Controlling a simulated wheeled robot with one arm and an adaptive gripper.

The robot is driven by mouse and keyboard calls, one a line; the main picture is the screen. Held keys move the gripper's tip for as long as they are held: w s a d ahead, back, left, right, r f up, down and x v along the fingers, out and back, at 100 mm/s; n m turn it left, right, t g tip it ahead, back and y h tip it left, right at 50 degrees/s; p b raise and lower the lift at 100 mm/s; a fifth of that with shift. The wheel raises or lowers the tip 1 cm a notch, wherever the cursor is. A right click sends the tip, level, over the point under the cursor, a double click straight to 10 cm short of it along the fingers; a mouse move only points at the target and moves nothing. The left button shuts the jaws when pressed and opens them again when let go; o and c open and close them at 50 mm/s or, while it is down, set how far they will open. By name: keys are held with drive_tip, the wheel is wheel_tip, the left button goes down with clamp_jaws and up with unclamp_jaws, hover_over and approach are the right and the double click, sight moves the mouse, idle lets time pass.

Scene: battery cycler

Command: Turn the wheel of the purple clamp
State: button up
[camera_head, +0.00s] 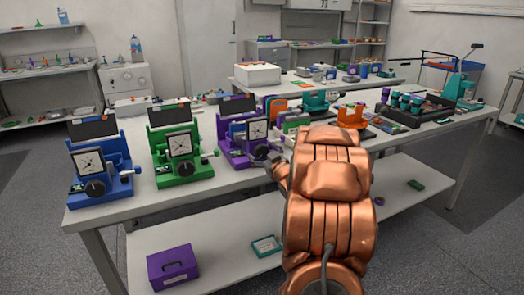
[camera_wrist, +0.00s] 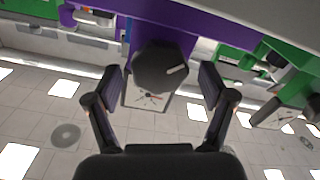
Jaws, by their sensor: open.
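The purple clamp (camera_head: 233,152) stands on the table, right of the green clamp, with a white dial on its front. Its dark wheel (camera_head: 261,150) is at the lower front, close to the end of my arm. In the wrist view the dark wheel (camera_wrist: 158,62) with a light pointer mark lies between the fingers, in front of the purple body (camera_wrist: 195,17). My gripper (camera_wrist: 160,74) is open, one finger on each side of the wheel, with visible gaps in the picture. Contact is not evident. In the head view my gripper (camera_head: 274,164) is largely hidden by my arm.
The green clamp (camera_head: 183,168) and blue clamp (camera_head: 112,185) stand to the left on the same table (camera_head: 145,205). The green clamp also shows at the right of the wrist view (camera_wrist: 228,30). More devices and a black tray (camera_head: 425,116) lie to the right.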

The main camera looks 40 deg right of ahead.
drive_tip(key=shift+w+d+r, duration=0.1)
drive_tip(key=shift+w+d, duration=0.1)
drive_tip(key=shift+w, duration=0.5)
